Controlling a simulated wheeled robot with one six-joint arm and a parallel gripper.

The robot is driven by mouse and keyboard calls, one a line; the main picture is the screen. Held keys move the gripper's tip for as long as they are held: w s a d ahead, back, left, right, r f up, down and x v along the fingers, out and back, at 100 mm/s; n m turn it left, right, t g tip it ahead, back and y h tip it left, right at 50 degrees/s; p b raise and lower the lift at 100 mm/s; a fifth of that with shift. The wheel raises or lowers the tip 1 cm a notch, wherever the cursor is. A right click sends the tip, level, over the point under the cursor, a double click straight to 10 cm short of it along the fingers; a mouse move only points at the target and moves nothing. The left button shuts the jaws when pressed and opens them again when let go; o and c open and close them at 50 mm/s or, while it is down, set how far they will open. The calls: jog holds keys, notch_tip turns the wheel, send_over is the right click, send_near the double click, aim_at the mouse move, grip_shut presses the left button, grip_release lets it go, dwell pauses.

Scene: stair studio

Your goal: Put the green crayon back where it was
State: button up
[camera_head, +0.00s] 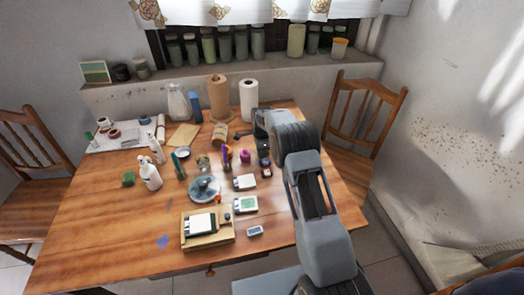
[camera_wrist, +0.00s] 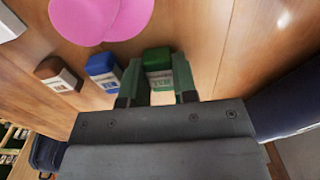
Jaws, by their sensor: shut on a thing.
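The green crayon (camera_wrist: 157,58), a stubby green piece with a pale label, is between the two fingers of my gripper (camera_wrist: 157,82) in the wrist view. The fingers are shut on its sides. A blue crayon (camera_wrist: 103,70) and a brown crayon (camera_wrist: 57,74) with similar pale labels are in a row to its left, apart from it. I cannot tell whether the green crayon touches the table. In the head view, my gripper is at the right part of the table, and the crayon is too small or hidden to make out.
A pink round object (camera_wrist: 100,16) lies just beyond the crayons; a pink pot (camera_head: 245,156) shows in the head view. The wooden table (camera_head: 95,220) also holds a white spray bottle (camera_head: 150,176), a glass dish (camera_head: 204,188) and a wooden tray (camera_head: 207,241). Bare wood lies right of the green crayon.

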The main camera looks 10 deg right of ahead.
jog(key=shift+f, duration=0.15)
jog(key=o, duration=0.9)
